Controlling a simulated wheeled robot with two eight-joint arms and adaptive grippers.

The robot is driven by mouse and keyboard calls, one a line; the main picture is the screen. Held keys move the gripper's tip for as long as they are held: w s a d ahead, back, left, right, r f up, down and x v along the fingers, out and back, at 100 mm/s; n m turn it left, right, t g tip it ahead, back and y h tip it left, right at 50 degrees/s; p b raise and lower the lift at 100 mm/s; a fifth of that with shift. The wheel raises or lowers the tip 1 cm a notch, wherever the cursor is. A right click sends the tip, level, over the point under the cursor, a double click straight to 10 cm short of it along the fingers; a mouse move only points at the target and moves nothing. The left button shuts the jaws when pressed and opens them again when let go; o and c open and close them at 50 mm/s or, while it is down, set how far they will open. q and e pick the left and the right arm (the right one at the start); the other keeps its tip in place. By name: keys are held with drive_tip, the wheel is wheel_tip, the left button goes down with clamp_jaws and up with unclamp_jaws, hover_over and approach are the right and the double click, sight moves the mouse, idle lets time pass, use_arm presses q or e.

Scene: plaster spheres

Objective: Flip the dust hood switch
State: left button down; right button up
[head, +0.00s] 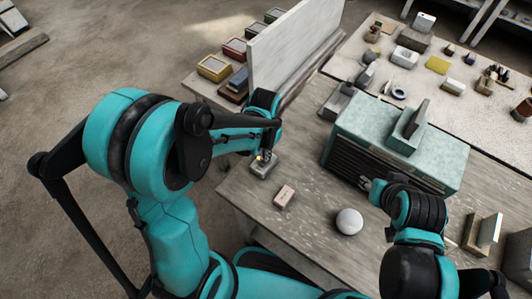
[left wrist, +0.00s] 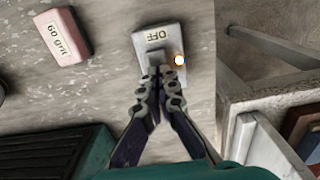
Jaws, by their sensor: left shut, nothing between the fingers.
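The switch is a small grey box (head: 262,167) on the near left part of the table. In the left wrist view the switch box (left wrist: 172,36) shows an OFF label, a dark toggle piece and a small glowing lamp beside it. My left gripper (head: 266,153) is shut and empty, right at the switch. In the left wrist view its fingertips (left wrist: 161,76) overlap the toggle's lower edge; I cannot tell whether they touch it. The dust hood (head: 348,154) is a teal box with dark slats. My right gripper (head: 373,190) is in front of it, too small to read.
A pink sanding block marked 60 Grit (head: 284,196) and a white plaster sphere (head: 349,221) lie on the table. An upright pale panel (head: 290,45) stands behind the switch. Boxes stand left of it. The table edge is close to the switch.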

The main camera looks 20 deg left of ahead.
use_arm(q)
drive_tip(key=r+p, duration=0.2)
drive_tip(key=r, duration=0.1)
drive_tip(key=r+p, duration=0.1)
drive_tip(key=r, duration=0.1)
drive_tip(key=shift+w+d+p, duration=0.15)
drive_tip(key=shift+w+p, duration=0.2)
drive_tip(key=shift+w, duration=0.05)
wheel_tip(320, 180, up, 9)
drive_tip(key=w+p, duration=0.1)
drive_tip(key=p, duration=0.1)
drive_tip(key=shift+w+d+f, duration=0.15)
drive_tip(key=shift+w+d, duration=0.15)
drive_tip(key=shift+w, duration=0.05)
